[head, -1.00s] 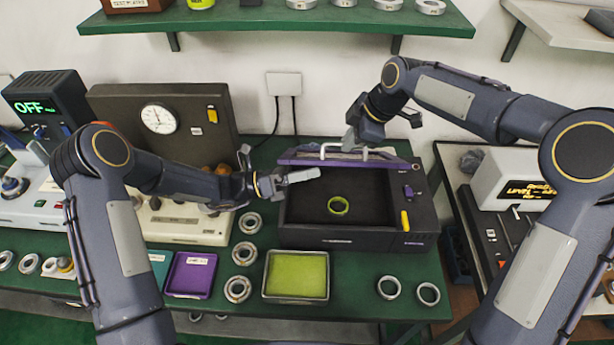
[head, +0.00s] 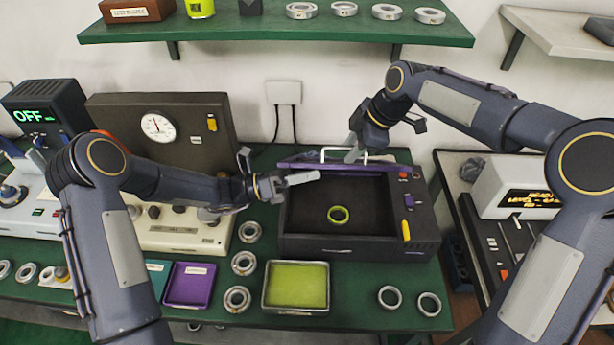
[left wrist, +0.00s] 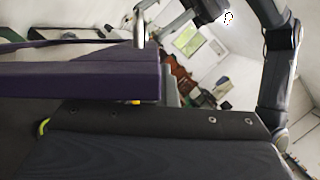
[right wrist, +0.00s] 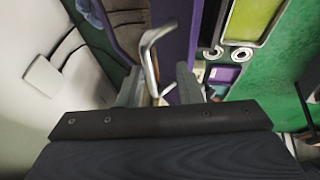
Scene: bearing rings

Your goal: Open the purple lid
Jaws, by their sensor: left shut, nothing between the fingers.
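The purple lid (head: 312,165) stands raised and tilted up at the back of the black box (head: 345,250), so the inside shows. Its pale bar handle (head: 372,154) is on the far side of the lid; the handle also shows in the right wrist view (right wrist: 147,48). My right gripper (head: 355,150) is at the handle, its fingers apart with the bar between or just beyond them. My left gripper (head: 304,177) is shut and empty in front of the lid, over the box's left part. The lid (left wrist: 80,82) looms close in the left wrist view and hides most of that gripper's fingers.
A lime tray (head: 296,309), a purple tray (head: 190,304) and several metal rings stand in front and left. A gauge machine (head: 158,125) is at the left. A green shelf (head: 275,30) hangs above.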

